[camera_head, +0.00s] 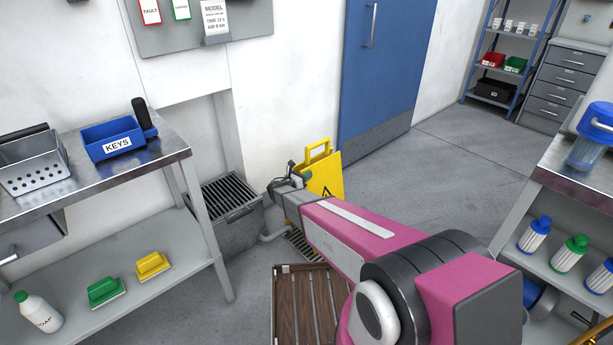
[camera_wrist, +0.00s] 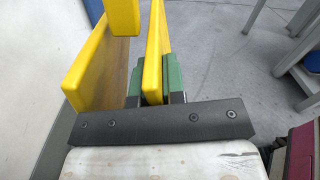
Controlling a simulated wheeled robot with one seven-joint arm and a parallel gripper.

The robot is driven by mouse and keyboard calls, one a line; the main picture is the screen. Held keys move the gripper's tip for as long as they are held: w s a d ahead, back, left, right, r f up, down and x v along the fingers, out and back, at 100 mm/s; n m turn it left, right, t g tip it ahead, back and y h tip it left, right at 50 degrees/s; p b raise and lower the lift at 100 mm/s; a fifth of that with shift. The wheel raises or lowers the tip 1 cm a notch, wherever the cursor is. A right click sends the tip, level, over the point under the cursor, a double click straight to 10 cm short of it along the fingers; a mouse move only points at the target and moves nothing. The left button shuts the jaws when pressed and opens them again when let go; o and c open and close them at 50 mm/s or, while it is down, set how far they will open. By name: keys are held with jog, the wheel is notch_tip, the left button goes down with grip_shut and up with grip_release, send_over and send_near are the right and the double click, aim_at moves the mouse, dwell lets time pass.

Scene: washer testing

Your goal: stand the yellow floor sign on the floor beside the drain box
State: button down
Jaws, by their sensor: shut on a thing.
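The yellow floor sign (camera_head: 327,178) stands roughly upright near the wall, to the right of the drain box. The drain box (camera_head: 240,232) is grey with a dark slatted grate on top. My gripper (camera_head: 302,179) is at the sign's left side. In the wrist view, the green pads of my gripper (camera_wrist: 154,88) are shut on one yellow panel of the sign (camera_wrist: 154,50). A second yellow panel is apart on the left, outside the pads. My arm hides the sign's lower edge in the head view, so I cannot tell whether it touches the floor.
A pipe (camera_head: 275,234) and a floor grate (camera_head: 300,243) are beside the drain box. A wooden slatted pallet (camera_head: 287,305) lies in front. A metal bench (camera_head: 185,148) is on the left, another (camera_head: 560,172) on the right. Floor before the blue door (camera_head: 385,70) is clear.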

jog(key=c, duration=1.2)
grip_release()
